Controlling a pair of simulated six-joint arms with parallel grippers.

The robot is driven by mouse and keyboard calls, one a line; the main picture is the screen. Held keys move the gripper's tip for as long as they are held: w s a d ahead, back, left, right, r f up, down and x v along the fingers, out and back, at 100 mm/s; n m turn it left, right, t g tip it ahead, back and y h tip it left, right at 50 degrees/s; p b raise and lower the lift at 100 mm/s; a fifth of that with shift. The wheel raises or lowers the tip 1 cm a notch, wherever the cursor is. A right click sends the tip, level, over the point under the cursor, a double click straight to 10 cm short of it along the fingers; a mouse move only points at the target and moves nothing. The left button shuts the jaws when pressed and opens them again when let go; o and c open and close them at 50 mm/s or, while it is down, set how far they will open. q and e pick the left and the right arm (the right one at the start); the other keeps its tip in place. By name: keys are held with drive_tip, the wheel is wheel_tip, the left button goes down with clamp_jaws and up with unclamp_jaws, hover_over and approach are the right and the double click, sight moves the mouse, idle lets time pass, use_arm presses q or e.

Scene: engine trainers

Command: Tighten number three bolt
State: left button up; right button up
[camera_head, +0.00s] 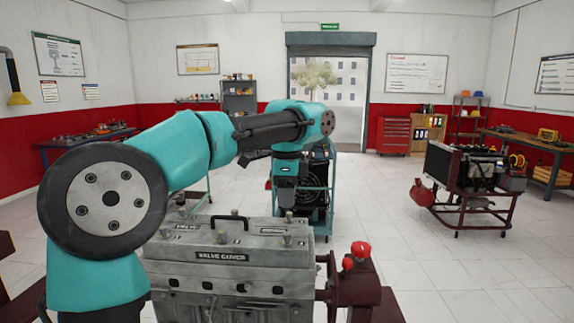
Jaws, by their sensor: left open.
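A grey metal valve cover (221,257) sits on the engine block in the lower middle of the head view, with a black handle on its top. Several bolts stand up from the cover, among them a front right bolt (288,240), a front middle bolt (222,237) and a back right bolt (289,216). I cannot tell which is number three; the small labels are unreadable. My left arm arches over the cover. My left gripper (287,198) points down above the cover's right back part, open, near the back right bolt. My right gripper is not in view.
Red knobs (360,249) stand on a dark red stand right of the cover. A teal-framed engine cart (318,190) is behind the arm. Another engine on a red stand (466,172) stands at right.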

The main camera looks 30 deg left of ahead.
use_arm(q)
wheel_tip(320, 180, up, 8)
drive_tip(key=shift+f, duration=0.2)
idle(0.5)
